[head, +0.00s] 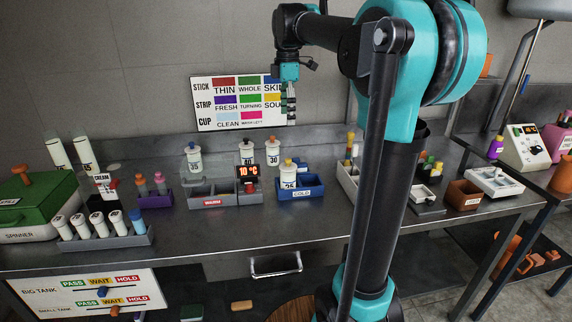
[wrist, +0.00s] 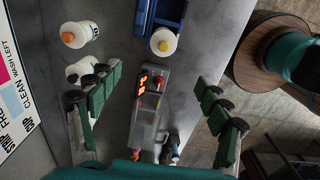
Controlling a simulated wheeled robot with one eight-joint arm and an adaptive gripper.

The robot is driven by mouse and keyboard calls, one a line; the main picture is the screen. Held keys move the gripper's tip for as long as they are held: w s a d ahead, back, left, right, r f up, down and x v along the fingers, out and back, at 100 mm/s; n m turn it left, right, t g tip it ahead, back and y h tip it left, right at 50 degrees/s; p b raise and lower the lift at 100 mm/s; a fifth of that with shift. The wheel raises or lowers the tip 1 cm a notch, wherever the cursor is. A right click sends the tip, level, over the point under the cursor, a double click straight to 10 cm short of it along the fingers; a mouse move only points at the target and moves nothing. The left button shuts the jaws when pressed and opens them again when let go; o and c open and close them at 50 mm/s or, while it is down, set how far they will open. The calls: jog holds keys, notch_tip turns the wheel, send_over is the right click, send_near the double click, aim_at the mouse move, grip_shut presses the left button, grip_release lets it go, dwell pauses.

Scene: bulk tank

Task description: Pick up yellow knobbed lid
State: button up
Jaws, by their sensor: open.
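The yellow knobbed lid (head: 288,162) sits on a white container marked 25 at the blue COLD tray (head: 315,189). In the wrist view the yellow lid (wrist: 164,45) shows from above, at the near end of the blue tray (wrist: 172,12). My gripper (head: 290,106) hangs above the bench in front of the wall sign, higher than the lid and apart from it. In the wrist view my gripper (wrist: 158,108) has its fingers spread wide with nothing between them held; the lid lies beyond the fingertips, toward the top.
White containers marked 35 (head: 194,160), 40 (head: 246,155) and 30 (head: 273,153) stand behind the trays. The grey WARM tray (head: 212,202) with a 10 °C display (head: 248,171) is left of the blue tray. The front bench strip is clear.

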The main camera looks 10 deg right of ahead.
send_over(288, 159)
jog(key=f, duration=1)
jog(key=shift+w+f, duration=0.2)
jog(key=shift+w, duration=0.15)
jog(key=shift+s+f, duration=0.2)
jog(key=shift+f, duration=1.2)
jog(key=shift+s+f, duration=0.15)
jog(key=shift+f, duration=1.25)
jog(key=shift+c, duration=0.3)
jog(key=c, duration=1)
